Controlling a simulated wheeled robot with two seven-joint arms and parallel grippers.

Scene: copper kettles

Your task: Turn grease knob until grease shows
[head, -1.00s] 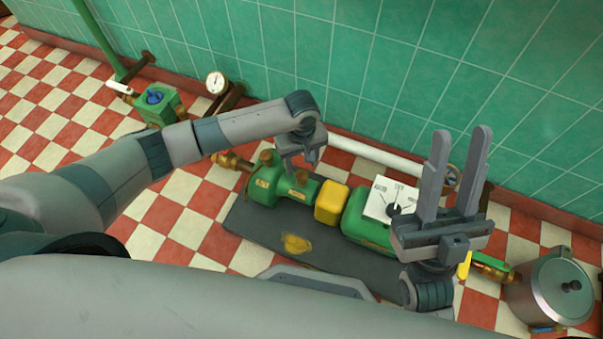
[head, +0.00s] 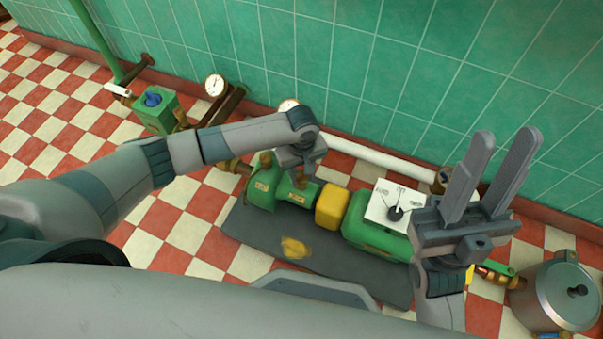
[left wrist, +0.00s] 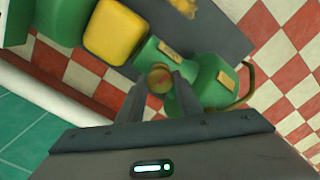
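In the left wrist view a round brass knob (left wrist: 160,77) with a reddish mark on top sits at the pump's green body (left wrist: 205,82). My left gripper (head: 300,178) is low over the pump. Its fingers (left wrist: 159,82) are apart, one on each side of that knob; firm contact is not clear. No grease is clearly visible at the knob. My right gripper (head: 500,150) is open and empty, raised at the right, fingers up.
A yellow coupling cover (head: 332,208) joins the pump to a green motor (head: 368,232) with a white dial plate (head: 385,203). The dark mat (head: 335,265) bears a yellow patch. A steel pot (head: 560,292) stands at the right. A white pipe (head: 375,161) runs along the tiled wall.

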